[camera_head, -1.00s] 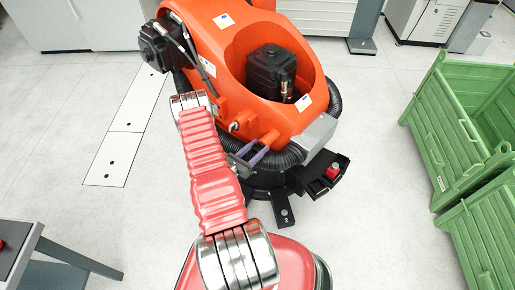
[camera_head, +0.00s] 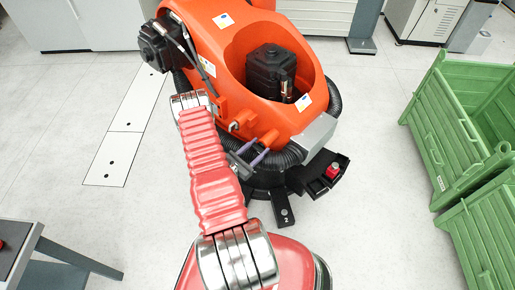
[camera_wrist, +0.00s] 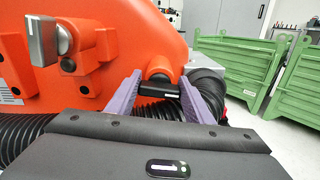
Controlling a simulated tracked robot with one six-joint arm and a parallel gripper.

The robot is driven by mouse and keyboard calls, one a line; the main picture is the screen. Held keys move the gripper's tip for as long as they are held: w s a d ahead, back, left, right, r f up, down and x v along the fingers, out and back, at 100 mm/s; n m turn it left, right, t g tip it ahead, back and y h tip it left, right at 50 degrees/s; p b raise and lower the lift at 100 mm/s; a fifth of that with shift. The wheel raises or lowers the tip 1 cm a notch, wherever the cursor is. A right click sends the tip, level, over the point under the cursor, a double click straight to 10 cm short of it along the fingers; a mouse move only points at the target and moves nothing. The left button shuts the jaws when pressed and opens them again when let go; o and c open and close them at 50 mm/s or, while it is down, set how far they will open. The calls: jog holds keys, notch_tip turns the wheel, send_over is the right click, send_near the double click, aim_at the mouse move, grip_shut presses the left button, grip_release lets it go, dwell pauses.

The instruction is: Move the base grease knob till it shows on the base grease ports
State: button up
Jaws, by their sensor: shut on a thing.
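My gripper (camera_wrist: 161,82) shows in the wrist view with two purple fingers, shut on a small dark piece (camera_wrist: 158,91), likely the base grease knob. The piece lies crosswise between the fingers, right at a round orange port (camera_wrist: 160,66) on the machine's lower body. I cannot tell whether it is seated on the port. A second port at the upper left carries a grey and silver knob (camera_wrist: 45,42). In the head view my gripper (camera_head: 255,152) is low at the orange machine's front (camera_head: 225,75), and the held piece is too small to make out.
A black ribbed hose (camera_wrist: 206,82) runs round the machine's base close to the fingers. A black base foot with a red part (camera_head: 332,171) sticks out to the right. Green crates (camera_head: 455,135) stand further right, with clear floor between.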

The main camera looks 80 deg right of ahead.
jog(key=shift+m, duration=1.7)
jog(key=shift+s, duration=0.1)
jog(key=o, duration=1)
jog(key=shift+o, duration=0.2)
jog(key=shift+a, duration=0.15)
jog(key=v, duration=1.3)
jog(key=shift+w+a, duration=0.2)
jog(key=shift+w, duration=0.05)
